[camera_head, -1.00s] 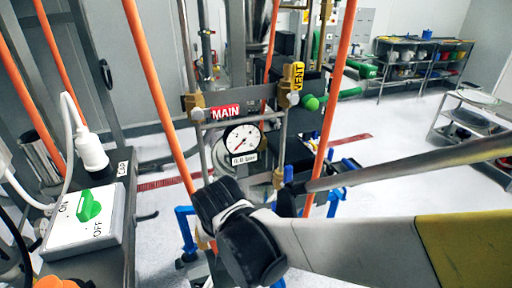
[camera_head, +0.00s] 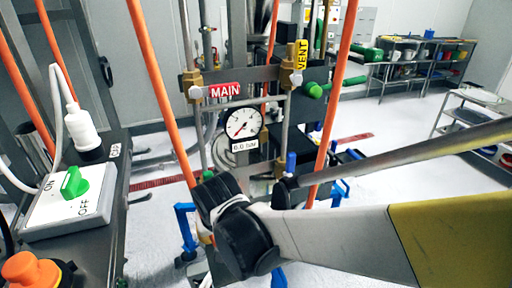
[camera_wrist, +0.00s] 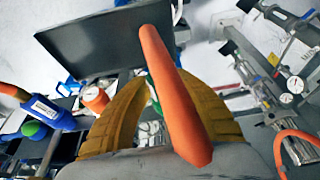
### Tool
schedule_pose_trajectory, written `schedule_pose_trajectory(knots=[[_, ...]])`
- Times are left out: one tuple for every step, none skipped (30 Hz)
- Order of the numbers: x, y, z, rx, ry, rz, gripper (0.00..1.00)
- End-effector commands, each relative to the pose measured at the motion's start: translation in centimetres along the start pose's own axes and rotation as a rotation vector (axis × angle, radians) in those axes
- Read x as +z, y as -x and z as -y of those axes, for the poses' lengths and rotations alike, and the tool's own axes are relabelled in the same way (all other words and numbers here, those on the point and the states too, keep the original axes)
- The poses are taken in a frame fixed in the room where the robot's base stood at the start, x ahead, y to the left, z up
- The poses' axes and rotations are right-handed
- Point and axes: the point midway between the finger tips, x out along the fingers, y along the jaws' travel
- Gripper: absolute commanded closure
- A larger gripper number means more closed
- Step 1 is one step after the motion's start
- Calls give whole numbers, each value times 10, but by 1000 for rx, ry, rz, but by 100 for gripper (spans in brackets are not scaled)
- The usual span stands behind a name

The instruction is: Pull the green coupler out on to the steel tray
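A green, rounded fitting (camera_head: 315,90) sits beside the VENT label in the head view; I cannot tell whether it is the coupler. The wrist view shows a green ball-shaped part (camera_wrist: 31,128) at left and a sliver of green between the fingers. My gripper (camera_wrist: 162,82) shows two yellow fingers spread apart, with an orange hose (camera_wrist: 172,90) crossing in front of the gap. I see nothing clamped between them. A flat dark grey plate (camera_wrist: 90,45) lies beyond the fingers; I cannot tell whether it is the steel tray. My gripper's fingers are hidden in the head view.
A pressure gauge (camera_head: 243,123) hangs under the MAIN label (camera_head: 225,90). Orange hoses (camera_head: 160,95) hang around the pipe frame. A switch box (camera_head: 68,205) with a green handle stands at left. Shelves (camera_head: 415,62) stand at the back right. Open floor lies between.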

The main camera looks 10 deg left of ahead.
Motion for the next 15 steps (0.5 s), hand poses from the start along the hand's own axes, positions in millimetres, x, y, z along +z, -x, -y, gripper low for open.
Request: schedule_pose_trajectory(knots=[[0,0,0,0,0,0,100],[0,0,0,0,0,0,100],[0,0,0,0,0,0,100],[0,0,0,0,0,0,100],[0,0,0,0,0,0,78],[0,0,0,0,0,0,90],[0,0,0,0,0,0,99],[0,0,0,0,0,0,100],[0,0,0,0,0,0,100],[0,0,0,0,0,0,100],[0,0,0,0,0,0,100],[0,0,0,0,0,1,100],[1,0,0,0,0,1,100],[1,0,0,0,0,1,100],[1,0,0,0,0,1,100]])
